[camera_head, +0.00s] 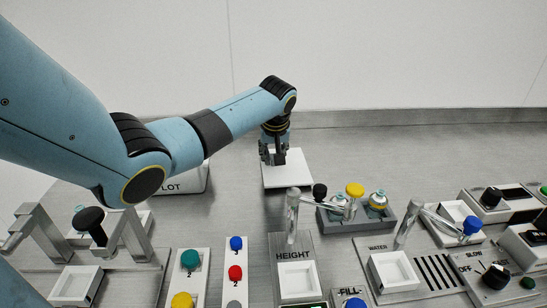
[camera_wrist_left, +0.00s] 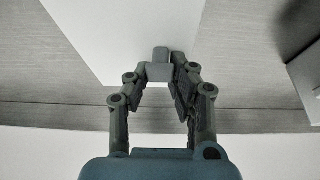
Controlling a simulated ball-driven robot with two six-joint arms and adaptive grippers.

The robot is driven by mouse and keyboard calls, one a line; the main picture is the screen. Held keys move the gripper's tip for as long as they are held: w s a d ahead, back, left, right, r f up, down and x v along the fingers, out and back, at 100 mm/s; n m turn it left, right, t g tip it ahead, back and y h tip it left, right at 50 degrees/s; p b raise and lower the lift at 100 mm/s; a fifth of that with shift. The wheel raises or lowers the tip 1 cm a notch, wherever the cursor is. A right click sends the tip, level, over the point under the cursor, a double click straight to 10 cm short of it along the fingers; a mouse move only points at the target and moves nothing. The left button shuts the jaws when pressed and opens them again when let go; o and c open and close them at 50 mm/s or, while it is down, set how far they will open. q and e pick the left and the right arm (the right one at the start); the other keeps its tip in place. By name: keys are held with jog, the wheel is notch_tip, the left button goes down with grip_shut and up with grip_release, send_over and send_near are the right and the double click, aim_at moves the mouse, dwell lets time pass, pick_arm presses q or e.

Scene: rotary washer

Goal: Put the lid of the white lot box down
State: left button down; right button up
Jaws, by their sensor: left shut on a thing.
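The white lid (camera_head: 290,173) is a flat square plate at the middle of the table, to the right of the white lot box (camera_head: 185,182), marked LOT. My arm hides much of the box. My left gripper (camera_head: 273,157) points down at the lid from its far left part. In the left wrist view my left gripper (camera_wrist_left: 162,75) is shut on the lid's small grey handle (camera_wrist_left: 160,55), and the lid (camera_wrist_left: 110,28) spreads beyond it. I cannot tell whether the lid touches the table or hangs just above it. My right gripper is not in view.
A grey tray (camera_head: 352,229) with small bottles stands right of the lid. The HEIGHT station (camera_head: 292,255) with its post is in front. Button panels (camera_head: 190,275) and a metal stand (camera_head: 40,235) are front left.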

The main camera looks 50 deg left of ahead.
pick_arm(q)
jog(key=c, duration=1.2)
grip_release()
jog(key=shift+o, duration=0.2)
jog(key=p+v, duration=0.1)
jog(key=v, duration=1.1)
jog(key=shift+r, duration=0.1)
